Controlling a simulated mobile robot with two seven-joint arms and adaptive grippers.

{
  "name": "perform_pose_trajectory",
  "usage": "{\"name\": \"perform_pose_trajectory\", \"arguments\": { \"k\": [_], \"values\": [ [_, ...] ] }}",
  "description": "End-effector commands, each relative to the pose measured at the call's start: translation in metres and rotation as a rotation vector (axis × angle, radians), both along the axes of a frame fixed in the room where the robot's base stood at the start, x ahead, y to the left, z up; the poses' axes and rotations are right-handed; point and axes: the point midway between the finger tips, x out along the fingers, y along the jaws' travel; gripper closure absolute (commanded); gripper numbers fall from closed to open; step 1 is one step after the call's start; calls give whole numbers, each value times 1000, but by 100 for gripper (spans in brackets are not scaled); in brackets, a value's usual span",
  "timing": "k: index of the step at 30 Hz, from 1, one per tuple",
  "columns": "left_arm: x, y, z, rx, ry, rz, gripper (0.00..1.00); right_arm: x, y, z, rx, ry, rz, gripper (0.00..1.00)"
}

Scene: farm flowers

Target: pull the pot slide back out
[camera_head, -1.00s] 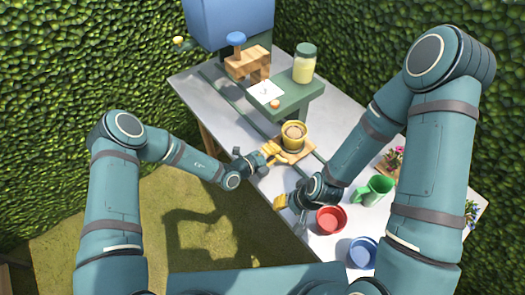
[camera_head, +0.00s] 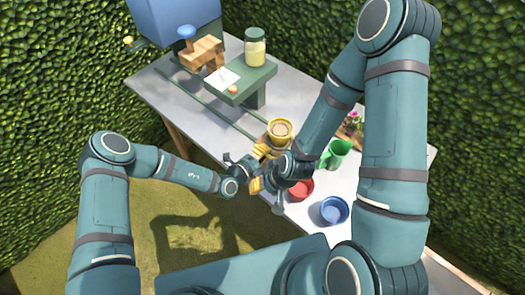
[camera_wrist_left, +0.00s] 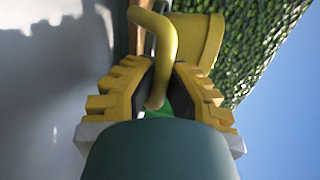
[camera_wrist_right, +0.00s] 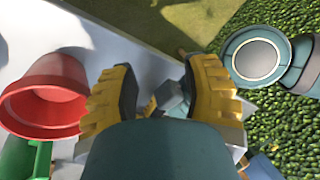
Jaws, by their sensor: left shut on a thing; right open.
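The yellow pot (camera_head: 281,133) holds brown contents and stands upright at the front-right end of the rails, clear of the green bench. My left gripper (camera_head: 262,152) is beside it, shut on its curved yellow handle (camera_wrist_left: 160,50). The pot's wall (camera_wrist_left: 196,38) also shows in the left wrist view. The wooden slide under the pot is mostly hidden by the pot and my grippers. My right gripper (camera_head: 256,185) is open and lower, near the table's front edge; its spread fingers show in the right wrist view (camera_wrist_right: 160,95).
Flowers (camera_head: 352,120) are behind. Hedges enclose the table.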

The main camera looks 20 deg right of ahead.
Motion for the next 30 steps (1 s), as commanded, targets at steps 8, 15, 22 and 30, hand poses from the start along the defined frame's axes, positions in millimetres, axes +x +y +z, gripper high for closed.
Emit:
{"name": "perform_pose_trajectory", "arguments": {
  "k": [8, 15, 22, 30],
  "values": [
    [-4, -3, -1, -1, 5, -10, 57, 0, 0, 0, 0, 0, 0, 53],
    [-3, -2, -1, 0, 4, -6, 57, 0, 0, 0, 0, -1, 0, 53],
    [-11, 12, 3, 1, 5, -6, 57, 0, 0, 0, 0, -1, 0, 53],
    [-40, 55, 14, 0, 6, -5, 57, 0, 0, 0, 0, -1, 0, 53]
  ]
}}
